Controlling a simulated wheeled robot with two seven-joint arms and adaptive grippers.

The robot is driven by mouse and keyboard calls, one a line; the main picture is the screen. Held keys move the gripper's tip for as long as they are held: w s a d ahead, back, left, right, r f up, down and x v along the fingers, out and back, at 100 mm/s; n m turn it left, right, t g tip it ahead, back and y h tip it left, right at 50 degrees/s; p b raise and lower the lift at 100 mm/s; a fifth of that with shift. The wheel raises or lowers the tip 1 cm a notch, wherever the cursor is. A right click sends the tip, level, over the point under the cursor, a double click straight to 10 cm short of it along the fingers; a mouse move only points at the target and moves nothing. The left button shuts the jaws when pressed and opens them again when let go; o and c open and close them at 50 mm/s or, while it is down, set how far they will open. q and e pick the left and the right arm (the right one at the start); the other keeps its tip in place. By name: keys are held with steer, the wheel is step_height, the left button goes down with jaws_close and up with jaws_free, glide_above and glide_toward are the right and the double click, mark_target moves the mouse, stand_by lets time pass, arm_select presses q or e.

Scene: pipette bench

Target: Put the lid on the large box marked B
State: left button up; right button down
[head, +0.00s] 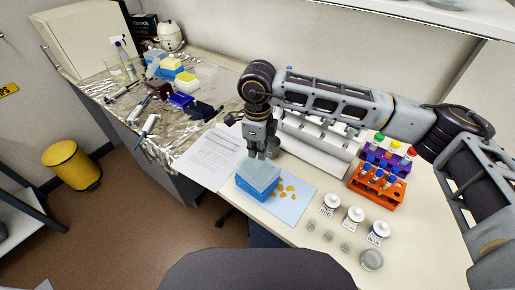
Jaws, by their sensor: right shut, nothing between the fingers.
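A blue box (258,189) stands on a pale blue sheet at the front of the bench. A greyish, translucent lid-like top (262,174) covers it; I cannot tell whether it is fully seated. No letter B is readable on the box. My right gripper (262,156) points down just above the back of this top. Its fingers are shut with nothing between them; whether the tips touch the top is hard to tell. My left gripper is not in view.
Orange pieces (287,190) lie right of the box. A white rack (315,142), an orange tube rack (376,186) and labelled jars (354,216) stand further right. Papers (211,155) lie left. Pipettes and boxes crowd the foil-covered bench (185,127). A yellow bin (71,166) stands on the floor.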

mark_target(258, 163)
steer(key=shift+f, duration=1.25)
steer(key=shift+f+b, duration=0.5)
steer(key=shift+b, duration=0.15)
steer(key=shift+r, duration=0.15)
steer(key=shift+r+p, duration=0.7)
steer(key=shift+r, duration=1.7)
steer(key=shift+s+f, duration=0.1)
